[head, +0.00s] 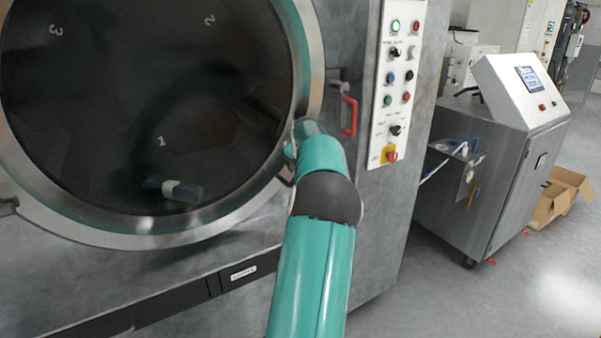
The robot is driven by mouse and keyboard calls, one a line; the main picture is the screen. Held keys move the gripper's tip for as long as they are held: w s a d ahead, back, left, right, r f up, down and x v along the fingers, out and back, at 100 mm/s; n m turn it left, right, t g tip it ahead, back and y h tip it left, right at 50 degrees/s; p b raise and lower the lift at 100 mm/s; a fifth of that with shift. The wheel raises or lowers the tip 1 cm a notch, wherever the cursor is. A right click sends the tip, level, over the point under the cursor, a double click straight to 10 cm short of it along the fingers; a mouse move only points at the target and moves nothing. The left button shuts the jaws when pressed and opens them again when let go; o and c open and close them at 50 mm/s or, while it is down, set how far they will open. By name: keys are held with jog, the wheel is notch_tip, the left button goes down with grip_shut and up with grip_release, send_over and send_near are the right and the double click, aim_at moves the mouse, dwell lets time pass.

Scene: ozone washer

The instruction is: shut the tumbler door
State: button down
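The tumbler door (309,60) is a large round door with a broad metal rim and dark glass, filling the left of the head view. It lies close to the washer front (345,40); I cannot tell whether a gap remains. A red handle (350,115) sits on a latch just right of the rim. My teal arm reaches up to the rim's lower right edge. My gripper (296,136) is mostly hidden behind my wrist, beside the rim and left of the red handle. I cannot see its fingers clearly, nor whether it touches the door.
A control panel (398,80) with buttons is right of the door. A grey console cabinet (500,165) with a screen stands further right, with an open cardboard box (562,195) behind it. The floor (450,290) at the lower right is clear.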

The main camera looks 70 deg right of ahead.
jog(key=shift+w+d+r, duration=0.15)
jog(key=shift+w+d, duration=0.2)
jog(key=shift+w, duration=0.2)
jog(key=shift+w+r, duration=0.1)
jog(key=shift+w, duration=0.25)
jog(key=c, duration=1.6)
grip_release()
jog(key=shift+c, duration=0.2)
jog(key=shift+s+r, duration=0.1)
jog(key=shift+r, duration=0.35)
jog(key=s+v, duration=0.1)
jog(key=v, duration=1.1)
jog(key=shift+s+a, duration=0.35)
jog(key=shift+r, duration=0.1)
